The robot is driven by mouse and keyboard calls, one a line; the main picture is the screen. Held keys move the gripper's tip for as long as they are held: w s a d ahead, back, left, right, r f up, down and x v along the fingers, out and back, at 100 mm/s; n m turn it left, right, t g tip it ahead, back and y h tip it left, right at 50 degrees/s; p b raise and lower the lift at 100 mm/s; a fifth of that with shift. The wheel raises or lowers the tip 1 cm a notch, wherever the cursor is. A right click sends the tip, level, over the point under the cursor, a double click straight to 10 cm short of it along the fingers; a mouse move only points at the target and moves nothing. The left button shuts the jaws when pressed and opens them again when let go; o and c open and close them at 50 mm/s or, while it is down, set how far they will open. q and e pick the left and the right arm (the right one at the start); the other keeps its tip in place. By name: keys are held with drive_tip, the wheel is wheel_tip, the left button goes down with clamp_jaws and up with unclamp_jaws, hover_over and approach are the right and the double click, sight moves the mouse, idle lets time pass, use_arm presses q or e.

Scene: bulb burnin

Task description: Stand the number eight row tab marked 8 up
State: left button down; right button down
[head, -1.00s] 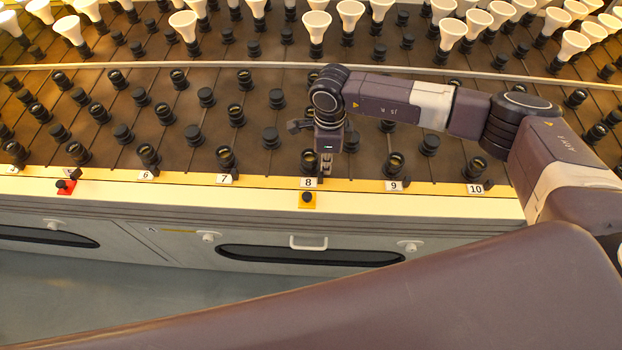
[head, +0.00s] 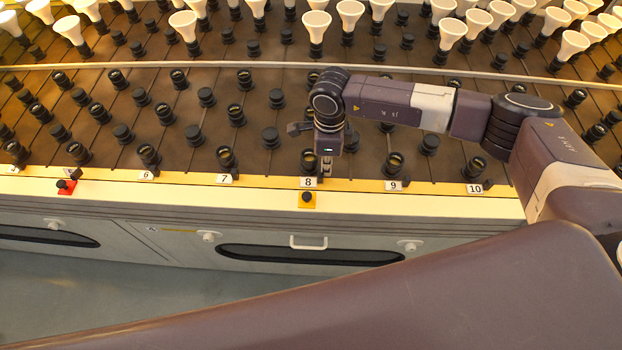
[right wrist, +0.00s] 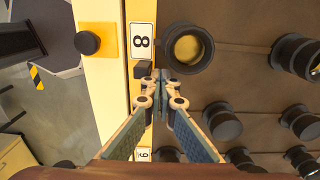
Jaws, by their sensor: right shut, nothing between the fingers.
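The row 8 label (head: 308,183), white with a black 8, sits on the pale front edge of the board. It also shows in the right wrist view (right wrist: 142,41). A small black tab (right wrist: 142,71) is beside the label's end in that view; I cannot tell for sure whether it lies flat or stands. My right gripper (head: 326,178) is shut and empty, just right of the label in the head view. In the wrist view its fingertips (right wrist: 160,75) are together beside the tab, and I cannot tell whether they touch it. My left gripper is not in view.
A black socket (right wrist: 187,48) stands close to the fingertips. A yellow plate with a black knob (head: 307,199) is in front of label 8. Similar labels 9 (head: 393,186) and 7 (head: 224,179) flank it. Rows of sockets and white bulbs fill the board behind.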

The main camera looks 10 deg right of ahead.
drive_tip(key=shift+s+a+r, duration=0.2)
drive_tip(key=shift+s+r, duration=0.35)
drive_tip(key=shift+r, duration=0.05)
idle(1.6)
drive_tip(key=shift+s+a+r, duration=0.15)
drive_tip(key=shift+s+r, duration=0.15)
drive_tip(key=shift+s, duration=0.35)
idle(1.6)
drive_tip(key=shift+w+r+p, duration=0.25)
drive_tip(key=shift+w+r, duration=0.1)
drive_tip(key=shift+r, duration=0.2)
drive_tip(key=shift+w+r+p, duration=0.2)
drive_tip(key=shift+w+r, duration=0.1)
drive_tip(key=shift+r, duration=0.25)
wheel_tip(320, 180, up, 6)
drive_tip(key=p, duration=0.3)
idle(0.4)
